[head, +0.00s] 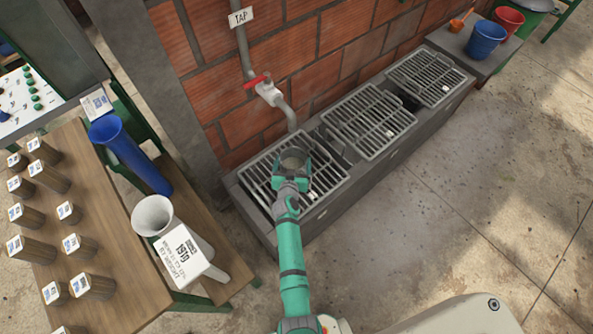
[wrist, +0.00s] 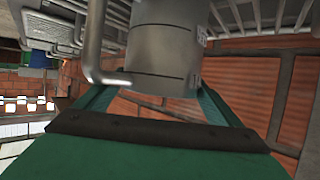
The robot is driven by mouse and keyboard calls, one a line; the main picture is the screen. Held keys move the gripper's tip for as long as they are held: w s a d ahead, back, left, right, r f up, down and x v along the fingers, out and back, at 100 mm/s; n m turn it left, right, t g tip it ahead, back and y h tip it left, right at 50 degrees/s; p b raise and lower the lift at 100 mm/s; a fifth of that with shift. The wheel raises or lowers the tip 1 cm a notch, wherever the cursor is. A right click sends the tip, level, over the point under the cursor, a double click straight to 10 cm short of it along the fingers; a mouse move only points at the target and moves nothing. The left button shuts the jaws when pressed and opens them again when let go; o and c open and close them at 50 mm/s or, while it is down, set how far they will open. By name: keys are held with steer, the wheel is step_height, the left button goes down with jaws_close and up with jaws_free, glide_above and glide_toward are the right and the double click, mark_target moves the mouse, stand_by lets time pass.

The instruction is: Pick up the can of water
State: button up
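A grey metal can (head: 294,157) stands upright on the left grate, below the bent spout of the tap pipe. The same fingers of my gripper (wrist: 165,88) reach along both sides of the can in the wrist view. Whether they press on it is not clear. Any water inside cannot be made out.
A red-handled tap (head: 262,86) and its pipe (head: 286,112) come down the brick wall just behind the can. Two more grates (head: 368,121) lie to the right, with blue (head: 486,38) and red buckets beyond. A wooden table (head: 100,232) with labelled cylinders stands left.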

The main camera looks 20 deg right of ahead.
steer(key=c, duration=1.5)
